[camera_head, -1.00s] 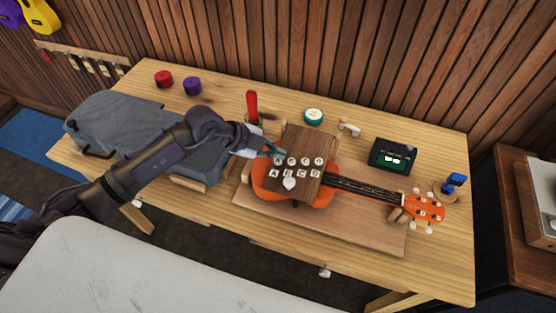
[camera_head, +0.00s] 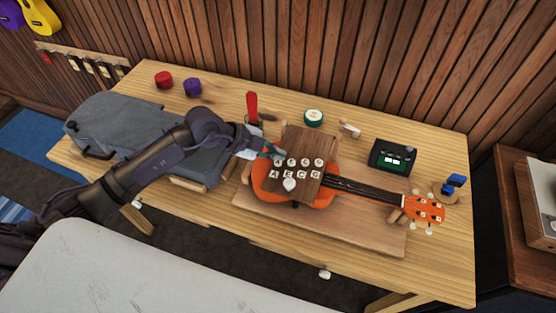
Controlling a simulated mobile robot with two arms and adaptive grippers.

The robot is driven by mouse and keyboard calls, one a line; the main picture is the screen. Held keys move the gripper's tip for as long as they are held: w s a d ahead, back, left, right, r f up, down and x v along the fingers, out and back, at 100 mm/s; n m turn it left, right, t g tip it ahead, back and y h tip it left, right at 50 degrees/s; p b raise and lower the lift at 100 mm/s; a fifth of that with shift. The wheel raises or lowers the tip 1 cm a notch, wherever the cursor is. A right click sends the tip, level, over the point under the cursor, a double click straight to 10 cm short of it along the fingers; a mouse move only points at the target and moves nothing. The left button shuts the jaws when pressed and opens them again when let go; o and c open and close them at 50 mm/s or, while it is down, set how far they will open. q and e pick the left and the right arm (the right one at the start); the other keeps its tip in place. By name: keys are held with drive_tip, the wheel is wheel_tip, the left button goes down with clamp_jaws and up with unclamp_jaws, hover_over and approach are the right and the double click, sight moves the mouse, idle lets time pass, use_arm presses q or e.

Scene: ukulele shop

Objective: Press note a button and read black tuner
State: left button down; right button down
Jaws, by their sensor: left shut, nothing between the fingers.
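A wooden board (camera_head: 312,157) with a row of pale round buttons and a row of letter tiles lies over the body of the orange ukulele (camera_head: 263,178). The A tile (camera_head: 273,174) is leftmost, and the A button (camera_head: 278,162) is just above it. My left gripper (camera_head: 276,152) is shut and empty, with its tips at the A button; I cannot tell whether they touch it. The black tuner (camera_head: 378,154) stands right of the board, and its green screen (camera_head: 391,160) is lit with small pale marks that I cannot read. My right gripper is not in view.
A grey case (camera_head: 120,125) lies at the left of the wooden table (camera_head: 437,140). A red-handled tool (camera_head: 251,105) stands behind my left gripper.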

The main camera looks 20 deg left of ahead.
sight(276, 163)
use_arm(q)
drive_tip(key=shift+f, duration=0.1)
drive_tip(key=shift+f, duration=0.35)
drive_tip(key=shift+f, duration=0.55)
idle(0.9)
drive_tip(key=shift+r, duration=0.1)
drive_tip(key=shift+r+p, duration=0.9)
drive_tip(key=shift+p, duration=0.2)
wheel_tip(276, 163, up, 5)
drive_tip(key=p, duration=0.5)
drive_tip(key=shift+p, duration=0.35)
